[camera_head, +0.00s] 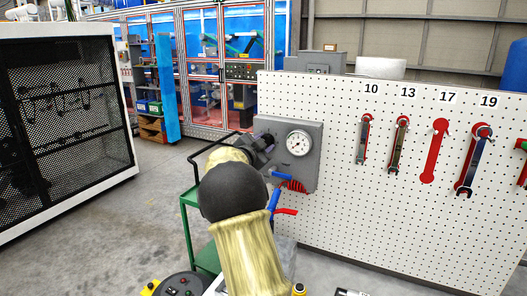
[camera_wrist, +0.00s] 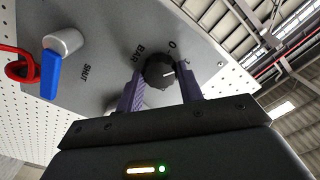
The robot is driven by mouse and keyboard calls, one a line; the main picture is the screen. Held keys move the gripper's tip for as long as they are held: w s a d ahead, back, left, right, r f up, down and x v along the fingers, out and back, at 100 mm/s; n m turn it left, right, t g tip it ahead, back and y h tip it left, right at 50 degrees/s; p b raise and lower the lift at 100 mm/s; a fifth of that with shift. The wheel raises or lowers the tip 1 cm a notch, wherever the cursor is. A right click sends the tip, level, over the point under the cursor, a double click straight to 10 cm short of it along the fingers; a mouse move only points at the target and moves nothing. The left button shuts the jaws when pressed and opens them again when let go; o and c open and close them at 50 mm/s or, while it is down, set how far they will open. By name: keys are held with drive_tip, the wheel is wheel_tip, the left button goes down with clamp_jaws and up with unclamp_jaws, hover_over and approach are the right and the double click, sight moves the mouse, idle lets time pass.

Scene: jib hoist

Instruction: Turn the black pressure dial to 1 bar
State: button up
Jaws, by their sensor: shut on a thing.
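The black pressure dial (camera_wrist: 160,71) is on a grey panel (camera_wrist: 110,25) in the wrist view. Its white pointer line points to the right in that view. The labels "BAR" and "0" show beside it; other scale marks are hard to read. My gripper (camera_wrist: 161,88) is shut on the dial, one finger on each side. In the head view the grey panel (camera_head: 312,130) is on the pegboard, and my gripper (camera_head: 258,146) is at its left part. The dial is hidden there behind my arm. A round white gauge (camera_head: 298,142) faces out; its reading is too small to tell.
A blue lever (camera_wrist: 50,75) on a grey knob and a red ring (camera_wrist: 18,65) are beside the dial, near "SHUT". The pegboard (camera_head: 340,215) holds several wrenches. A green cart (camera_head: 187,218) stands left of my arm. A black mesh cage (camera_head: 65,110) is farther left, with open floor between.

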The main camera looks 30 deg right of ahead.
drive_tip(key=shift+f+m+b, duration=0.15)
drive_tip(key=shift+m+b, duration=0.35)
drive_tip(key=shift+m, duration=0.3)
drive_tip(key=o, duration=1)
drive_tip(key=b+v, duration=0.4)
drive_tip(key=v, duration=1.3)
drive_tip(key=shift+s+a, duration=0.1)
drive_tip(key=shift+a, duration=0.15)
